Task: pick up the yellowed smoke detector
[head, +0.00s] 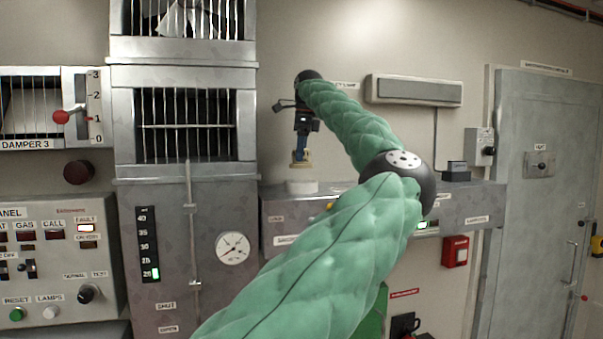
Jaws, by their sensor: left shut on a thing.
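My left gripper (299,155) points down above the grey cabinet's top, at the end of the green padded arm. It is shut on a small yellowed round thing, which looks like the yellowed smoke detector (300,166). The detector is held just above a white round thing (301,187) standing on the cabinet; I cannot tell whether the two touch. My right gripper is not in view.
The grey cabinet (281,210) runs along the wall, with a small dark box (457,171) on its right part. A tall barred metal cabinet (185,77) stands just left of the gripper. A wall lamp (415,90) hangs at right. A grey door (535,230) is far right.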

